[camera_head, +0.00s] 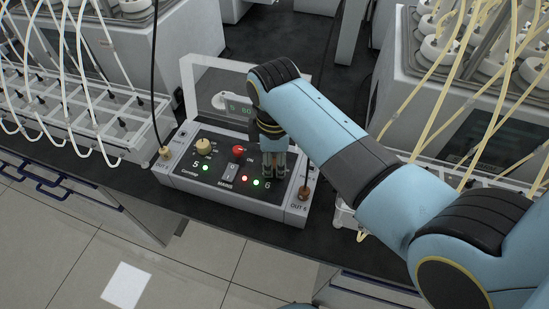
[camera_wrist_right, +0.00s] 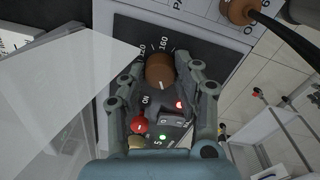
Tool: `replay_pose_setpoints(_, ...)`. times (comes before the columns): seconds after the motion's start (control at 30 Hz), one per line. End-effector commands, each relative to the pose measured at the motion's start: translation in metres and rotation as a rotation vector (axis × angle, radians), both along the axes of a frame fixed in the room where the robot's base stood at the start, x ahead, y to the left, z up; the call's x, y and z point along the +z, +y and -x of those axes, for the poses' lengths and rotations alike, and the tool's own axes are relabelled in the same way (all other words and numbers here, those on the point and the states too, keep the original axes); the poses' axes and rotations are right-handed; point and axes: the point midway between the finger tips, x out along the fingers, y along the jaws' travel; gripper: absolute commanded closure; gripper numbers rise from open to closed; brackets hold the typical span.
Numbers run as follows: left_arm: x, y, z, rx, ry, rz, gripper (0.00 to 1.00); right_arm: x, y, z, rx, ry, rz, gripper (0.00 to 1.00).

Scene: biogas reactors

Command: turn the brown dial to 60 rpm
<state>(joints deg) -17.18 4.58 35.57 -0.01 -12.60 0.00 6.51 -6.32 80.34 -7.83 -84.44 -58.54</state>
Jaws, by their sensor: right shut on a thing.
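The brown dial (camera_wrist_right: 160,70) shows in the right wrist view, on the black panel of a control box (camera_head: 181,178) with scale marks such as 120 and 160 around it. My right gripper (camera_wrist_right: 163,76) has one finger on each side of the dial and is shut on it. In the head view the right gripper (camera_head: 273,168) points down at the right part of the panel and hides the dial. My left gripper is not in view.
A cream knob (camera_head: 203,146), a red knob (camera_head: 238,151) and a rocker switch (camera_head: 230,173) sit left of the gripper. A cable plug (camera_head: 304,193) stands at the box's right corner, another (camera_head: 165,153) at its left. Tubed racks flank the box.

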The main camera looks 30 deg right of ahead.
Motion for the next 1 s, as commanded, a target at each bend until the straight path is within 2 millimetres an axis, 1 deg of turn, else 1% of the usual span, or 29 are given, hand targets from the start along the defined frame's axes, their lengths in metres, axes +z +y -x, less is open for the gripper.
replay_pose_setpoints(0.7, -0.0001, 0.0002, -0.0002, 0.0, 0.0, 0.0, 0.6, -0.0001, 0.0012, -0.0006, -0.677, 0.0, -0.001, 1.0)
replay_pose_setpoints(1.0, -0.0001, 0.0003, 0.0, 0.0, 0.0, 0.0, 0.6, -0.0003, 0.0014, -0.0005, -0.926, 0.001, 0.0, 1.0)
